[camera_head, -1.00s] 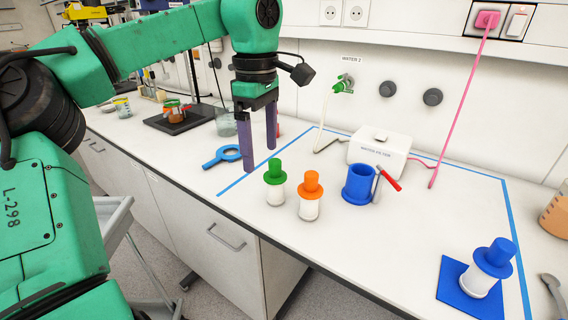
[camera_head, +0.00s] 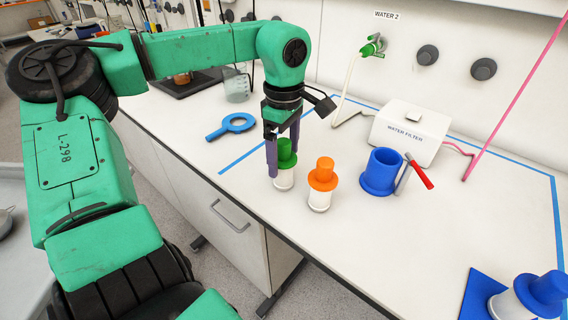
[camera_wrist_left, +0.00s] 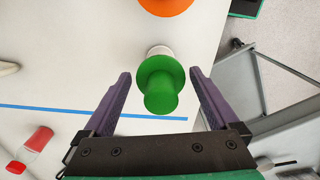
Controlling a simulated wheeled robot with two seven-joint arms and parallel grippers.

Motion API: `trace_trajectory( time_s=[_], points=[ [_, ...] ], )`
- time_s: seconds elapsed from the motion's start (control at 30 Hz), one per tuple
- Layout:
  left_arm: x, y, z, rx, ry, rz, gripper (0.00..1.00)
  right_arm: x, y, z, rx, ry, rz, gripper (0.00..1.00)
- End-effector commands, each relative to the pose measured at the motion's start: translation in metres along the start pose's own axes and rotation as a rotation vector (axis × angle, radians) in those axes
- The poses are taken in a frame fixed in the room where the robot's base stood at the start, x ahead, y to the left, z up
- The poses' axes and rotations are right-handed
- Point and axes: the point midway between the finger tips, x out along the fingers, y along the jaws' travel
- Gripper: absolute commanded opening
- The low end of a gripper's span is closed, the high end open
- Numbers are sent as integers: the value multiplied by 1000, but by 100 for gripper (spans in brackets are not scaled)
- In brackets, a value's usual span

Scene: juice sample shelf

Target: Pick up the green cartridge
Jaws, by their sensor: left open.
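The green cartridge (camera_head: 286,155), with a green top and a white lower body, stands upright on the white bench. My left gripper (camera_head: 283,165) is open above it and reaches down, with its purple fingers on either side of the green top. In the left wrist view the green cartridge (camera_wrist_left: 160,84) lies between the spread fingers of the left gripper (camera_wrist_left: 160,80), near their tips, with a gap on each side. Its white body is mostly hidden under the green top there. My right gripper is not in view.
An orange cartridge (camera_head: 322,174) stands close to the right of the green one. Further right are a blue cup (camera_head: 381,172), a red-handled tool (camera_head: 419,174), a water filter box (camera_head: 408,134) and a blue cartridge on a blue mat (camera_head: 479,293). A blue ring-shaped tool (camera_head: 235,124) lies left.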

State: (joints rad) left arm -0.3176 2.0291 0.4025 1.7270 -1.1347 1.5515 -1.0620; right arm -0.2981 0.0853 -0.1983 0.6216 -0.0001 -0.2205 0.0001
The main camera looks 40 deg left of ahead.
Motion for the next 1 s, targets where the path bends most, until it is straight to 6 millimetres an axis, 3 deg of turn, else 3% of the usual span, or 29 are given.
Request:
trace_trajectory(
  time_s=[0.13, 0.3, 0.33, 0.53, 0.57, 0.83, 1.0],
  points=[
    [19, 0, 0, -1, -2, -2, 94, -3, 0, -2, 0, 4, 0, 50],
    [20, 0, 0, -1, -1, 0, 94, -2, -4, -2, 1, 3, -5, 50],
    [20, 0, 0, -1, -1, 0, 90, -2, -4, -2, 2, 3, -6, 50],
    [20, 0, 0, -1, -1, 0, 14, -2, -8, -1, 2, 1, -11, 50],
    [20, 0, 0, -1, -1, 1, 10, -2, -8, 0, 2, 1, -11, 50],
    [16, 1, 0, -2, 0, 2, 10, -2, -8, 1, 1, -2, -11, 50],
    [-5, 1, 0, -3, 1, 5, 10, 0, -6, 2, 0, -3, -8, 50]
  ],
)
